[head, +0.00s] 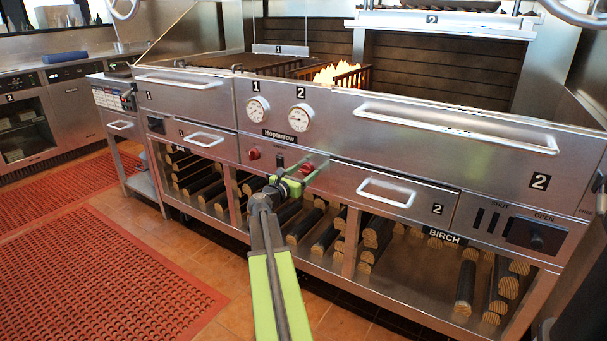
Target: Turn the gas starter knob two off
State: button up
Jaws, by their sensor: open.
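Two red knobs sit on the steel front panel below the dials. The left red knob (253,154) is clear of my arm. The right red knob (307,168), below the dial labelled 2, is partly hidden by my gripper (308,172). The knob's pointer direction is too small to read. Flames (338,73) burn in the grill behind the panel.
Two round dials (299,117) are above the knobs. A drawer handle (386,191) is right of my gripper, and a long handle (455,128) runs above it. Logs (327,238) fill the shelf below. Red mats (95,255) cover the floor at left.

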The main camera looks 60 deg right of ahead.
jog(key=shift+c, duration=0.5)
jog(key=c, duration=1.3)
jog(key=m, duration=0.4)
jog(key=shift+m, duration=0.4)
jog(key=m, duration=0.4)
jog(key=shift+m, duration=0.3)
jog(key=m, duration=0.4)
jog(key=shift+m, duration=2.2)
